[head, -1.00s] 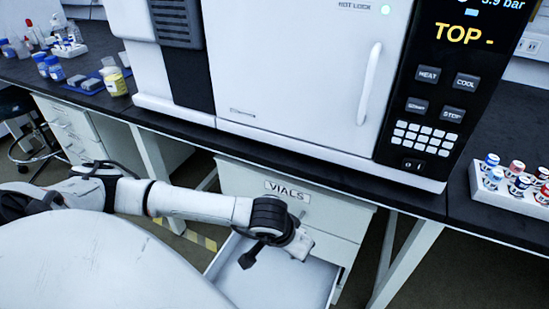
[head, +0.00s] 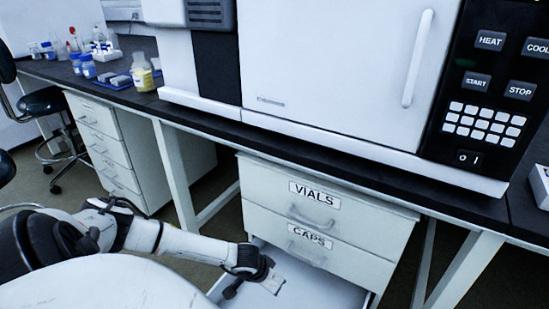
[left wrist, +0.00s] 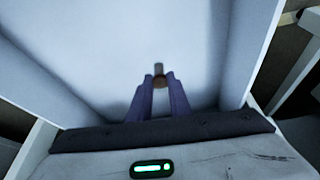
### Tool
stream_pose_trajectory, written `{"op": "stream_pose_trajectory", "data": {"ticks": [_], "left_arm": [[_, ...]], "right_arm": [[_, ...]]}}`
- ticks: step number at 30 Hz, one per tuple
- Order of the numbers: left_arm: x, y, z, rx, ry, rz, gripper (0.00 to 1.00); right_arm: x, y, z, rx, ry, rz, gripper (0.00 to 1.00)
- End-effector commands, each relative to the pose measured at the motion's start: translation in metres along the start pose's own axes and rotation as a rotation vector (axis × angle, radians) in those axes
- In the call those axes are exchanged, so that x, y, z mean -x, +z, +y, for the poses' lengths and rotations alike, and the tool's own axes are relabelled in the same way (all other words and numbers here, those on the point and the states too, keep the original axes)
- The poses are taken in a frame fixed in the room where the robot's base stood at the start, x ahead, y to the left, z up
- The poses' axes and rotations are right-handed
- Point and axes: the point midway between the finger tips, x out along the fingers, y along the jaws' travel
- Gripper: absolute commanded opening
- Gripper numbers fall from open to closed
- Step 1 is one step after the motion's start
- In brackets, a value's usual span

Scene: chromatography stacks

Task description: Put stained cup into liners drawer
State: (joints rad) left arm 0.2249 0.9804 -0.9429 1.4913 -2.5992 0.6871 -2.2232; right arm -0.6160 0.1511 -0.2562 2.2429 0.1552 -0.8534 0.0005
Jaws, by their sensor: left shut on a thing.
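My left gripper (head: 232,291) is over an open drawer (head: 325,291) at the bottom of the drawer unit. In the left wrist view the two fingers (left wrist: 160,88) are closed on a small brown and grey thing, likely the stained cup (left wrist: 159,80), mostly hidden between the fingertips. It is held above the pale drawer floor (left wrist: 130,40), which looks bare where it shows. I cannot tell how high the thing is above the floor. The open drawer's label is out of sight; the drawers above it read VIALS and CAPS. My right gripper is not in view.
The shut VIALS drawer (head: 318,208) and CAPS drawer (head: 310,246) stand just above the open one. A dark bench top (head: 300,142) with a large white instrument (head: 330,60) overhangs them. A second drawer unit (head: 105,140) and a stool (head: 45,104) are at left.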

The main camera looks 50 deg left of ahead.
Motion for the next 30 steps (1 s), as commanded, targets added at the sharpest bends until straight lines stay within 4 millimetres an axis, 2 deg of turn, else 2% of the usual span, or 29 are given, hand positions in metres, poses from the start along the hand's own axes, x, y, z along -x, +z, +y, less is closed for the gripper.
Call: {"op": "stream_pose_trajectory", "data": {"ticks": [9, 21, 22, 24, 30], "left_arm": [[-0.037, 0.016, 0.000, 0.001, -0.001, -0.001, 0.00], [-0.041, 0.017, 0.000, 0.000, -0.001, 0.000, 0.00], [-0.039, 0.016, 0.000, 0.000, -0.001, 0.000, 0.22], [-0.039, 0.016, 0.000, 0.000, -0.001, 0.000, 0.34], [-0.039, 0.016, 0.000, 0.000, -0.001, 0.000, 0.36]], "right_arm": [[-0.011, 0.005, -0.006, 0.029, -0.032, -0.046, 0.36], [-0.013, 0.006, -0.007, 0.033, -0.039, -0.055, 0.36], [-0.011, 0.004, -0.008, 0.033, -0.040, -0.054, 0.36], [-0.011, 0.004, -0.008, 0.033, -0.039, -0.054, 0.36], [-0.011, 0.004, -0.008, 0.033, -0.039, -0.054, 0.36]]}}
